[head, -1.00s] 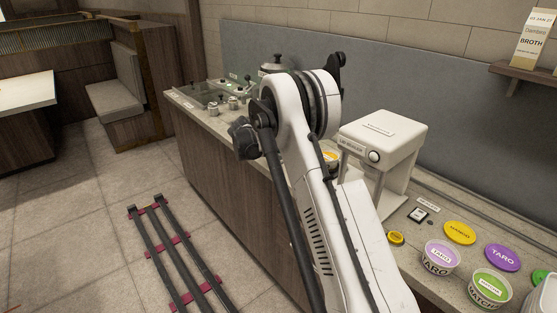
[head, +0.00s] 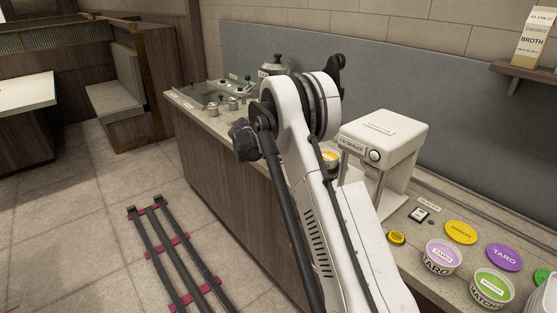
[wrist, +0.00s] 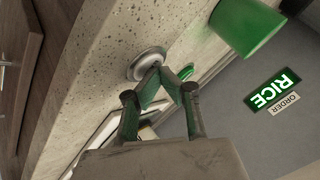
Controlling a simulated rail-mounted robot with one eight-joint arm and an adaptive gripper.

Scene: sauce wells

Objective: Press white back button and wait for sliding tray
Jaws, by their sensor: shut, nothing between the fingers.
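In the wrist view my gripper (wrist: 162,72) is shut and empty, its green-tinted fingers meeting in a point. The tips overlap the lower right edge of a round pale button (wrist: 146,62) with a metal-looking rim on the speckled counter. I cannot tell whether they touch it. A green button (wrist: 185,72) shows just right of the fingertips. In the head view my gripper is hidden behind my arm. The wells (head: 208,94) are at the far end of the counter, with small green spots near them. I cannot make out a sliding tray clearly.
A green cylinder (wrist: 245,25) stands close to the right of the fingers in the wrist view. A rice order sign (wrist: 273,90) is on the wall.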

